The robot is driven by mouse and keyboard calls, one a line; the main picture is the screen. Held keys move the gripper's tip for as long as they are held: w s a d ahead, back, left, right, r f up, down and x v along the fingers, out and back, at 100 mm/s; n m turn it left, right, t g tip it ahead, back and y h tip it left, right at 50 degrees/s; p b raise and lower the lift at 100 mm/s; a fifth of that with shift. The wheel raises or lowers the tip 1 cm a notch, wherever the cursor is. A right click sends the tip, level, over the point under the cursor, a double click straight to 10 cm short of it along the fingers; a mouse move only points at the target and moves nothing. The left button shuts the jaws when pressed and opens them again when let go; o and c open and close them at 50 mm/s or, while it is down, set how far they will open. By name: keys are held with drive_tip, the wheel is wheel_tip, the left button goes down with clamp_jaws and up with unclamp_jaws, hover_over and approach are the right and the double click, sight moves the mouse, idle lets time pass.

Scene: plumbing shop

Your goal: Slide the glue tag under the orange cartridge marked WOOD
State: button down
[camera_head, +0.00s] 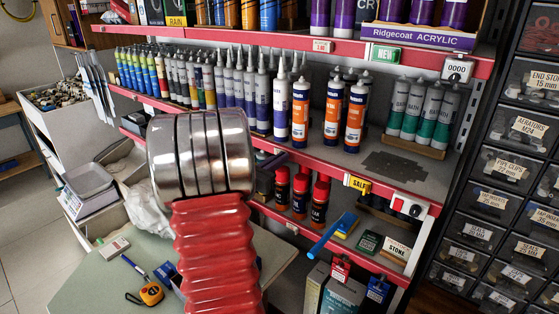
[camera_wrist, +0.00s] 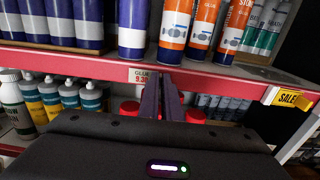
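The glue tag (camera_wrist: 142,76), a small pale price tag reading GLUE, sits on the red shelf edge in the wrist view, below a white-and-blue tube and left of the nearest orange cartridge (camera_wrist: 174,28). My gripper (camera_wrist: 161,80) has its two dark purple fingers close together, apparently shut, with tips at the shelf edge just right of the tag. I cannot tell whether they touch it. Three orange-and-white cartridges stand in a row; in the head view they show at the middle shelf (camera_head: 300,115). The word WOOD is not readable. My arm hides much of the gripper in the head view.
A yellow SALE tag (camera_wrist: 288,98) is on the same shelf edge to the right; it also shows in the head view (camera_head: 357,184). Red-capped bottles (camera_head: 300,192) stand on the shelf below. Green-and-grey tubes (camera_head: 420,110) stand right of the orange cartridges.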

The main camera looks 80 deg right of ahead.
drive_tip(key=shift+s+a, duration=0.3)
drive_tip(key=shift+s, duration=0.4)
drive_tip(key=shift+s+a, duration=0.3)
drive_tip(key=shift+s, duration=0.4)
drive_tip(key=shift+s+a, duration=0.3)
drive_tip(key=shift+s, duration=0.4)
drive_tip(key=c, duration=2)
unclamp_jaws()
drive_tip(key=shift+w+a, duration=0.1)
drive_tip(key=shift+w, duration=0.05)
drive_tip(key=v, duration=1.3)
drive_tip(key=shift+w+a, duration=0.1)
drive_tip(key=shift+a, duration=0.15)
